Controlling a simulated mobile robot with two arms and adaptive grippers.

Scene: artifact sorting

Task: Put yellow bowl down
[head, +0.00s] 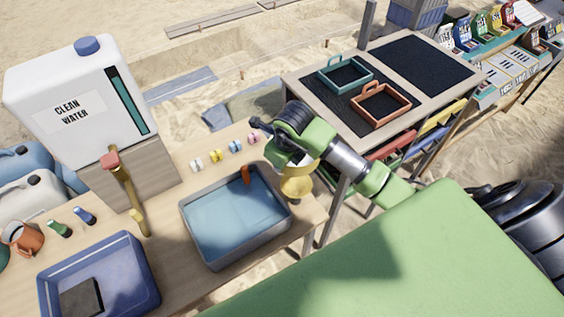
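The yellow bowl (297,183) is at the right side of the blue-lined wash basin (187,215), near the table's right end. My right arm comes in from the right, and its gripper (284,158) is right at the bowl, overlapping its upper part in the head view. The fingertips are mostly hidden by the wrist, so I cannot tell whether they close on the rim. I also cannot tell whether the bowl touches the table or hangs just above it. My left gripper is not in view.
The wooden table (170,266) holds a clean water canister (70,95), a brush (122,178), a blue tray (148,262) and several small coloured items. A stand with black mats (412,62) and teal (345,75) and orange (381,104) trays is behind my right arm.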

